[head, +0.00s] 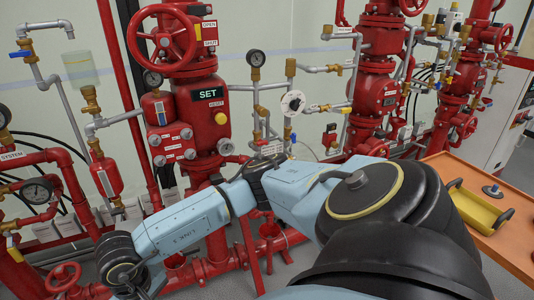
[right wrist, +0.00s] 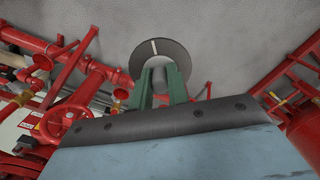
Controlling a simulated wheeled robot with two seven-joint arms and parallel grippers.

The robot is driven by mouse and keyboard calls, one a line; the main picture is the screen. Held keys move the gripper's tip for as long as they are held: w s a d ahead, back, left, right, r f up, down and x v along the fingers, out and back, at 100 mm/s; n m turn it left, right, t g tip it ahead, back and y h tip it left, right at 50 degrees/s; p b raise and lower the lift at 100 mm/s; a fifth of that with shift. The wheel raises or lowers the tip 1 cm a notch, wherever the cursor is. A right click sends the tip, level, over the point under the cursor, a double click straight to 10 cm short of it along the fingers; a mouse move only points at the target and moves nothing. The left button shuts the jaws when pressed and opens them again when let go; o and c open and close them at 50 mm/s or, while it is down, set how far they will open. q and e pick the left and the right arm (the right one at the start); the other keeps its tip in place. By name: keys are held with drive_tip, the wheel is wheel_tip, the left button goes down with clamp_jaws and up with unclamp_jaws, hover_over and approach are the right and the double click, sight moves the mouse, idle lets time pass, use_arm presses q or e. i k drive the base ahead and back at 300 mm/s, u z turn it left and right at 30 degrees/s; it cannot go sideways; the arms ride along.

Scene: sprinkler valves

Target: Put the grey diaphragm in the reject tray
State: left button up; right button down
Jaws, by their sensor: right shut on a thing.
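The grey diaphragm (right wrist: 176,46) is a dark grey round disc with a pale line on its face, in the right wrist view. My right gripper (right wrist: 162,72) has green fingers shut on it, and the fingers cover its lower middle. In the head view my right arm crosses from the lower right to the lower left; its gripper and the disc cannot be made out there. A yellow tray (head: 470,208) with black end handles lies on the orange bench at the right; no label shows whether it is the reject tray. My left gripper is not in view.
Red valve risers (head: 205,105) with gauges and grey pipes fill the back. Red pipes (right wrist: 95,80) also surround the gripper in the wrist view.

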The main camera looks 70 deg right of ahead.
sight(472, 211)
drive_tip(key=z, duration=3.3)
drive_tip(key=i, duration=2.15)
